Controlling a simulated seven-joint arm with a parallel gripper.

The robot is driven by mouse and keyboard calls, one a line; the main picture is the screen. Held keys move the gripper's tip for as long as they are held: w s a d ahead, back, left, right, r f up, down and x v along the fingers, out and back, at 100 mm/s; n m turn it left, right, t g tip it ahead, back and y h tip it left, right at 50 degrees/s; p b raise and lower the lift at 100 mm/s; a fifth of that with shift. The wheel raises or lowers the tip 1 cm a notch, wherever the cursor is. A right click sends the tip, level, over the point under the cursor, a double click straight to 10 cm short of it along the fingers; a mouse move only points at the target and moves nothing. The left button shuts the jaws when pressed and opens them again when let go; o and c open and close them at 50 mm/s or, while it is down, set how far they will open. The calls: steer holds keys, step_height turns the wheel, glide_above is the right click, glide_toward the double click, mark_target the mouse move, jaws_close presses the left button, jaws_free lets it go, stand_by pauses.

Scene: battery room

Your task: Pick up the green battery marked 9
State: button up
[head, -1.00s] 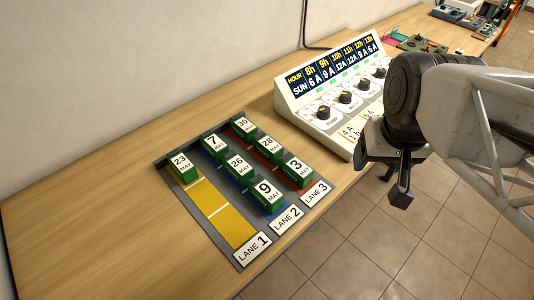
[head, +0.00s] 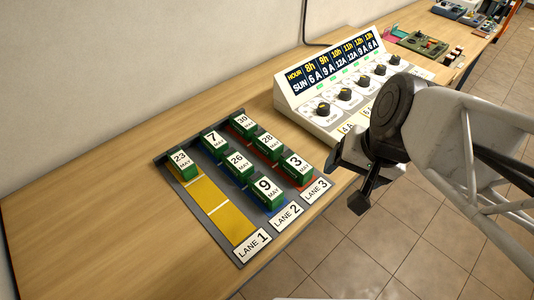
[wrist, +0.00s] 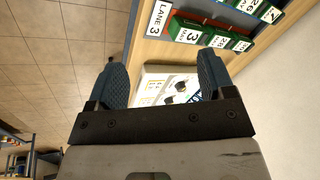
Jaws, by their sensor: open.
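The green battery marked 9 (head: 265,190) stands upright at the front end of lane 2, on the blue strip, with a white top label reading 9 MAY. Green battery 26 (head: 238,166) and green battery 7 (head: 214,143) stand behind it in the same lane. My gripper (head: 362,192) is to the right of the tray, past the table's front edge, and apart from the battery. In the wrist view my gripper (wrist: 168,80) has its two blue-grey fingers spread with nothing between them. I cannot make out the 9 in the wrist view.
The lane tray (head: 225,230) also holds battery 23 (head: 181,165) in lane 1 and batteries 30 (head: 242,124), 28 (head: 268,145) and 3 (head: 296,167) in lane 3. A control box (head: 322,90) with knobs stands right of it. The left table is clear.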

steer(key=a+f+m+t+y, duration=0.2)
steer(key=a+f+m+y, duration=0.45)
steer(key=a+m, duration=0.3)
steer(key=m+t, duration=0.4)
steer(key=m, duration=0.9)
glide_toward(276, 195)
steer(key=shift+y, duration=0.35)
steer(key=x, duration=0.4)
steer(key=shift+s+a+r, duration=0.15)
steer(key=shift+a, duration=0.05)
steer(key=shift+d+f+m+t, duration=0.2)
steer(key=shift+f+m+t, duration=0.2)
steer(key=shift+f+m, duration=0.35)
steer(key=shift+r, duration=0.1)
steer(key=shift+w+a, duration=0.1)
steer(key=shift+w, duration=0.15)
steer(key=shift+x, duration=1.2)
steer(key=shift+x, duration=2.6)
